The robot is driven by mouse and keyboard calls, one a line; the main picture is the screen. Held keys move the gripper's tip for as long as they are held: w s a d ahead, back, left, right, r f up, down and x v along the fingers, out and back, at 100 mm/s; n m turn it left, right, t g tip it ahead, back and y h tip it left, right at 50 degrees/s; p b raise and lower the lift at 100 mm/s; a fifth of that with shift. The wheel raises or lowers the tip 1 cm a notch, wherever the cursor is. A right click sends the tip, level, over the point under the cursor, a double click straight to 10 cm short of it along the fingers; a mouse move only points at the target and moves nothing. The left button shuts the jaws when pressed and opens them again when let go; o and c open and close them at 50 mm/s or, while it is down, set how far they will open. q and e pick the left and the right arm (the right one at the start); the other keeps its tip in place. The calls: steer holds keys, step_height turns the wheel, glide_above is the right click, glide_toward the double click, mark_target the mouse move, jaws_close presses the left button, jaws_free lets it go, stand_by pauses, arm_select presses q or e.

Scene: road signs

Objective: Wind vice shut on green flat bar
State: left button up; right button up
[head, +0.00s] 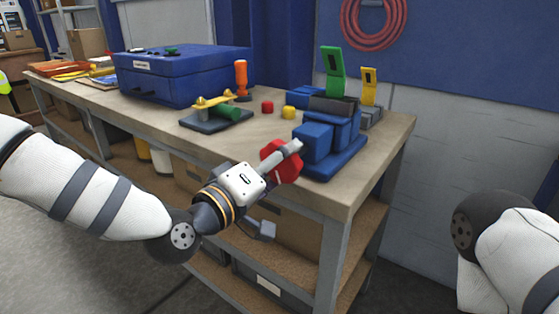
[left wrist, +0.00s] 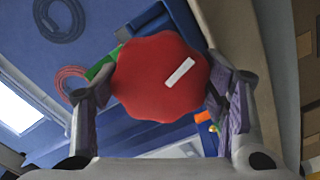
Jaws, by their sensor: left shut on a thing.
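The blue vice (head: 318,142) stands on the workbench's right front corner. The green flat bar (head: 333,74) stands upright at the vice's dark jaws; its lower end is hidden, and I cannot tell how tightly the jaws sit against it. The vice's red hand wheel (head: 272,152) faces the front left. My left gripper (head: 280,182) is shut on this wheel, one finger on each side of its rim. In the left wrist view the red wheel (left wrist: 150,85), with a white mark, fills the space between the fingers. Only part of my right arm shows at the right; its gripper is out of view.
A yellow bar (head: 369,85) stands behind the vice. Left of it on the bench are red (head: 267,107) and yellow (head: 289,112) small pieces, an orange-handled tool (head: 241,75), a dark fixture (head: 215,121) and a blue case (head: 165,80). The bench front (head: 200,150) runs below.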

arm_select(q)
steer(key=shift+r+m+p, duration=0.15)
steer(key=shift+m+p, duration=0.2)
steer(key=shift+m, duration=0.65)
steer(key=o, duration=1.1)
steer(key=shift+o, duration=0.2)
steer(key=shift+s+a, duration=0.1)
steer(key=v, duration=1.1)
steer(key=shift+s+a, duration=0.2)
steer(key=shift+s, duration=0.1)
